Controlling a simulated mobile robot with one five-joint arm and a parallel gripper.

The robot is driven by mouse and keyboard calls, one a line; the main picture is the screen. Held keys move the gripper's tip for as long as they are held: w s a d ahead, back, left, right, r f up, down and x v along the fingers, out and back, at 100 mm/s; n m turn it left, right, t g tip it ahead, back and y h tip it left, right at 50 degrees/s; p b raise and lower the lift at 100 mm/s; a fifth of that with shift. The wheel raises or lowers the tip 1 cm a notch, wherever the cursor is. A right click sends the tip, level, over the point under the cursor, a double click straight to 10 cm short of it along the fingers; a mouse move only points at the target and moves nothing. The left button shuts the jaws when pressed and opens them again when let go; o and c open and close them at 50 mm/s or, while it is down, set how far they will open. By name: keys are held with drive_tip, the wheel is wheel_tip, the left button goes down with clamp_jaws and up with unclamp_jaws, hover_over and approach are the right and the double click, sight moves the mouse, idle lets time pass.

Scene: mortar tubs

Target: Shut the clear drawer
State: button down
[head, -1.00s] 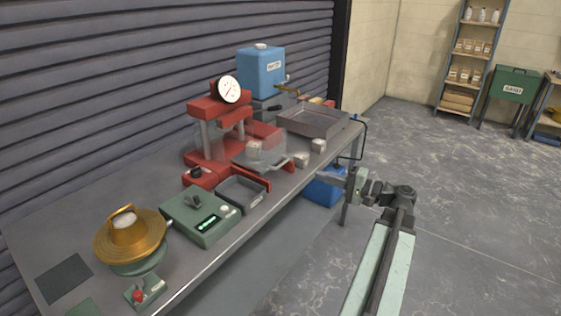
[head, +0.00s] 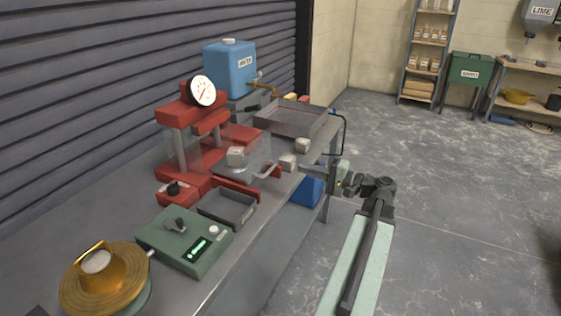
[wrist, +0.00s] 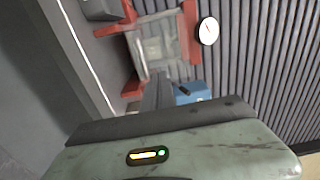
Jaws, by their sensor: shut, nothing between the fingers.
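In the wrist view the drawer (wrist: 155,47) lies straight ahead, beyond the fingers. The fingers (wrist: 158,88) hide part of the drawer front.
Two pale cubes (head: 288,162) (head: 302,145) sit near the front edge, close to my gripper. A grey tray (head: 290,122) and blue water tank (head: 229,68) stand behind. A small grey tray (head: 228,208) and green scale (head: 185,240) stand nearer. The floor at right is clear.

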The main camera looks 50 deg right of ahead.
sight(261, 156)
drive_tip(key=x, duration=1.3)
drive_tip(key=shift+w, duration=0.2)
drive_tip(key=shift+w, duration=0.1)
